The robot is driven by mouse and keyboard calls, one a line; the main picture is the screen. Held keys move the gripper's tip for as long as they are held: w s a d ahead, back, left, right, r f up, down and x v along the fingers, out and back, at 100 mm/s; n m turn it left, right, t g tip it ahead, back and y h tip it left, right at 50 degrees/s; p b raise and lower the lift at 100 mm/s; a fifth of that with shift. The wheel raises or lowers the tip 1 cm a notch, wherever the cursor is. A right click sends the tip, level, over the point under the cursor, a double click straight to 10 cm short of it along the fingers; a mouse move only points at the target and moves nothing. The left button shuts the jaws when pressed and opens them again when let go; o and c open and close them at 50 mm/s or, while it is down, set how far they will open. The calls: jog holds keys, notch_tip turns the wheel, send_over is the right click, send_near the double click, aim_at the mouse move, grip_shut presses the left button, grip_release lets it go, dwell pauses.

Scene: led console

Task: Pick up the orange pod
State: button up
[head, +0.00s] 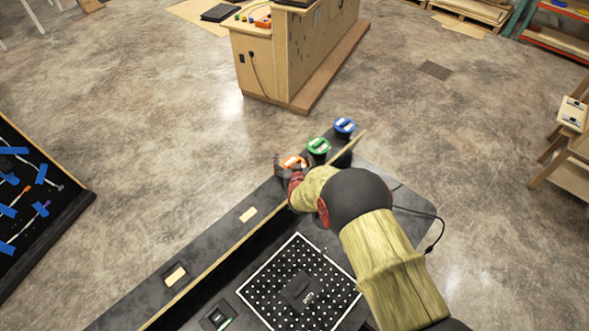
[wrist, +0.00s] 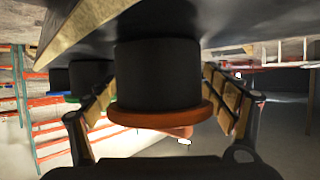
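The orange pod (head: 293,161) stands at the near end of a row of pods on the console's dark ledge, partly hidden by my gripper (head: 292,177). In the wrist view, which looks upside down, the pod's black body and orange rim (wrist: 160,117) sit between my two fingers (wrist: 163,105). The fingers are spread, one on each side, with narrow gaps beside the black body. I cannot tell whether either finger touches the orange rim. The pod's base still meets the dark surface.
A green pod (head: 319,146) and a blue pod (head: 345,126) stand beyond the orange one in the same row. A thin wooden edge strip (head: 232,250) runs along the ledge. A perforated black panel (head: 290,292) lies on the console nearer me.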

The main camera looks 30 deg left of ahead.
jog(key=c, duration=1.3)
